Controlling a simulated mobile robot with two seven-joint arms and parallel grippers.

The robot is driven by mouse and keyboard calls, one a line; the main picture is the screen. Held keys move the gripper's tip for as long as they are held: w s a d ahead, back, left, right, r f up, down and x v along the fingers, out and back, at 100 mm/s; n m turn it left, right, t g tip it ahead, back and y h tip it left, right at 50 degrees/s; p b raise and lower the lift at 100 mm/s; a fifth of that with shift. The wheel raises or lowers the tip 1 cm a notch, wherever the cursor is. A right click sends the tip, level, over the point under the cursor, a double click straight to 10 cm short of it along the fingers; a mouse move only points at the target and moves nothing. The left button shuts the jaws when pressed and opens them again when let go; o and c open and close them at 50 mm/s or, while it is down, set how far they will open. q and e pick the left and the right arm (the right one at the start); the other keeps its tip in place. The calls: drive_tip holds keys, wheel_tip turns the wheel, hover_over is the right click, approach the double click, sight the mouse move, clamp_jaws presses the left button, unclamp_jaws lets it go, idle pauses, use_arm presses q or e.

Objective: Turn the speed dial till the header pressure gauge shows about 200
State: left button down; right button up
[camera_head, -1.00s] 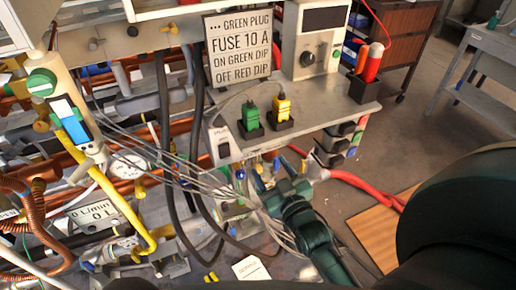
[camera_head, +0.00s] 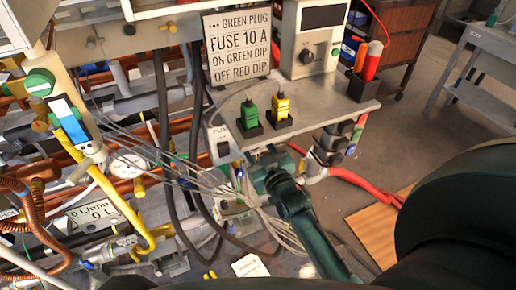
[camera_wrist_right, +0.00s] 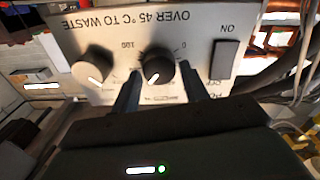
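In the right wrist view, upside down, a black dial (camera_wrist_right: 158,68) with a white pointer line sits on a pale panel between marks 0 and 100. Its name is not readable, so I cannot confirm that it is the speed dial. My right gripper (camera_wrist_right: 160,84) is open, with one finger on each side of this dial; contact is unclear. In the head view its green wrist (camera_head: 283,187) is under the shelf and its fingertips are hidden. A round white gauge (camera_head: 127,163) is at the left, its reading too small to tell. My left gripper is not in view.
Beside the dial are a silver knob (camera_wrist_right: 93,66) and an ON switch (camera_wrist_right: 223,60). The shelf (camera_head: 340,108) above my right wrist carries a green plug (camera_head: 250,114) and a yellow plug (camera_head: 281,106). Grey cables (camera_head: 200,180) hang close to the left of my wrist.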

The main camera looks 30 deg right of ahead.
drive_tip(key=c, duration=0.6)
drive_tip(key=shift+r+m+p, duration=0.15)
drive_tip(key=shift+m+p, duration=0.15)
drive_tip(key=shift+p, duration=0.1)
drive_tip(key=shift+c, duration=0.2)
drive_tip(key=shift+m, duration=0.4)
drive_tip(key=o, duration=1)
drive_tip(key=s, duration=1.3)
drive_tip(key=shift+a, duration=0.35)
